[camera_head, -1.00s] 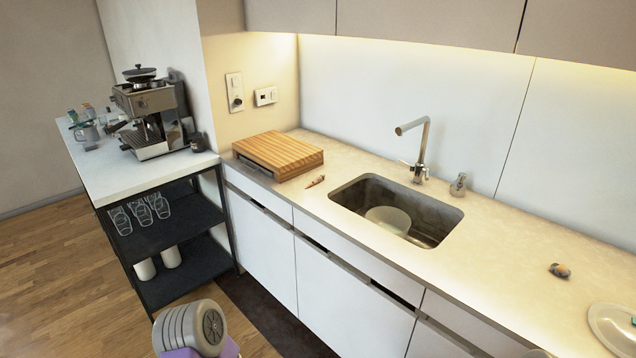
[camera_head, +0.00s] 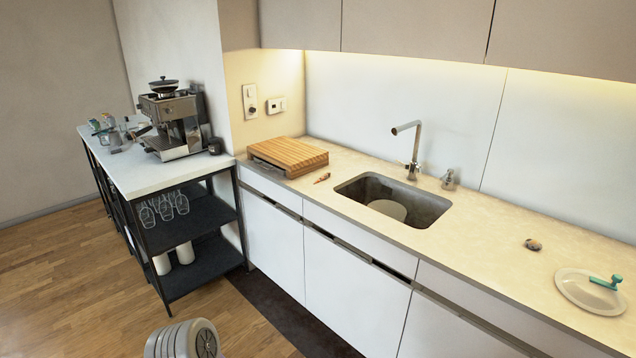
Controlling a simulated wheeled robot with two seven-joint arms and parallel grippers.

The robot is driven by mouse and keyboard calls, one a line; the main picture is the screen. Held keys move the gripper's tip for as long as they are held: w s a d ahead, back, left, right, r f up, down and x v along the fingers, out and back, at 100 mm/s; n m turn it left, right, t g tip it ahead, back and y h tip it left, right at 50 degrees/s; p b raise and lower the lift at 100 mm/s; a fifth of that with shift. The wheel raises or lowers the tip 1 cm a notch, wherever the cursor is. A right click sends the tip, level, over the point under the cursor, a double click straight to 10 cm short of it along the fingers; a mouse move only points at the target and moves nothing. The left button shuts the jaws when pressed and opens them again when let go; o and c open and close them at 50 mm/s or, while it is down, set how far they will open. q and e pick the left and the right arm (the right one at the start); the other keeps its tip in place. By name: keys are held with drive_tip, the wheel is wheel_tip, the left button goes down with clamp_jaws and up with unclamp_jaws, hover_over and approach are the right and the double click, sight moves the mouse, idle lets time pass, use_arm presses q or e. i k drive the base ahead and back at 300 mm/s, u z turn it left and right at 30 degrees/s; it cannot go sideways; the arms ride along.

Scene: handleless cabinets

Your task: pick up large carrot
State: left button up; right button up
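A small orange carrot-like thing (camera_head: 322,178) lies on the beige counter (camera_head: 420,232), between the wooden cutting board and the sink. It is too small to make out in detail. A small dark and orange item (camera_head: 533,244) lies on the counter right of the sink; I cannot tell what it is. A grey rounded part of my own arm shows at the bottom edge. Neither of my grippers is in view.
A wooden cutting board (camera_head: 288,155) sits at the counter's left end. The sink (camera_head: 436,209) holds a pale bowl (camera_head: 387,209). A coffee machine (camera_head: 174,122) stands on the side shelf. The wood floor at left is clear.

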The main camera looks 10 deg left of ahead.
sight(326, 176)
drive_tip(key=u, duration=0.9)
drive_tip(key=i, duration=1)
drive_tip(key=u, duration=0.7)
drive_tip(key=i, duration=1.8)
drive_tip(key=z, duration=0.8)
